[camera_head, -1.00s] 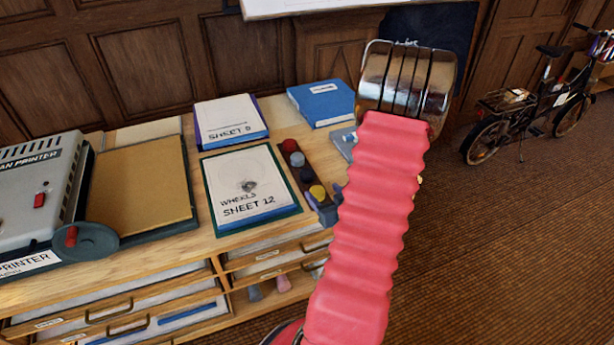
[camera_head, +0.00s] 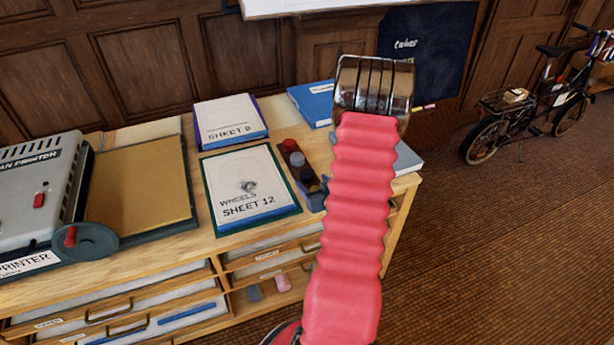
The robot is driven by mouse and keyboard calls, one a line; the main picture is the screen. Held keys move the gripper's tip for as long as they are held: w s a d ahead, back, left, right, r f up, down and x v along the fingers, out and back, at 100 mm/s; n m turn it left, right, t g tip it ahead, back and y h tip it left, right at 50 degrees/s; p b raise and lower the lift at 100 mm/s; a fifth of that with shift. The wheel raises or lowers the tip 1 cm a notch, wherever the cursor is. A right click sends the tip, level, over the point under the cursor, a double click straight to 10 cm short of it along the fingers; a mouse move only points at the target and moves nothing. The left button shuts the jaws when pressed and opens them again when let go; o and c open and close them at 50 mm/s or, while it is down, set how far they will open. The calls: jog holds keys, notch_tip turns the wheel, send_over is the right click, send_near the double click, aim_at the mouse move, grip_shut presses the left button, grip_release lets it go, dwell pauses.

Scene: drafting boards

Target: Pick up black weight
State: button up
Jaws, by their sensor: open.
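A dark strip-shaped tray (camera_head: 290,171) lies on the cabinet top, just right of the Sheet 12 pad. In it a red weight (camera_head: 289,145), a grey weight (camera_head: 297,159) and the black weight (camera_head: 307,174) stand in a row. The near end of the tray is partly covered by my red ribbed arm. My gripper (camera_head: 374,84), a chrome slatted end, is up and to the right of the black weight, apart from it. It is open, with nothing seen in it; its fingertips are hard to make out.
The Sheet 12 pad (camera_head: 243,190), Sheet 9 pad (camera_head: 228,122) and a blue folder (camera_head: 312,103) lie on the wooden cabinet top. A grey printer (camera_head: 40,185) stands at left. A grey-blue block (camera_head: 408,160) is partly behind my arm. A bicycle (camera_head: 530,100) stands at far right.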

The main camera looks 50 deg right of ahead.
aim_at(310, 177)
jog(key=shift+w+d, duration=0.1)
jog(key=shift+x, duration=2.45)
jog(key=shift+d+r, duration=0.1)
jog(key=shift+c, duration=0.6)
jog(key=c, duration=1.4)
jog(key=shift+r, duration=0.1)
jog(key=shift+c, duration=0.2)
jog(key=shift+r, duration=4.95)
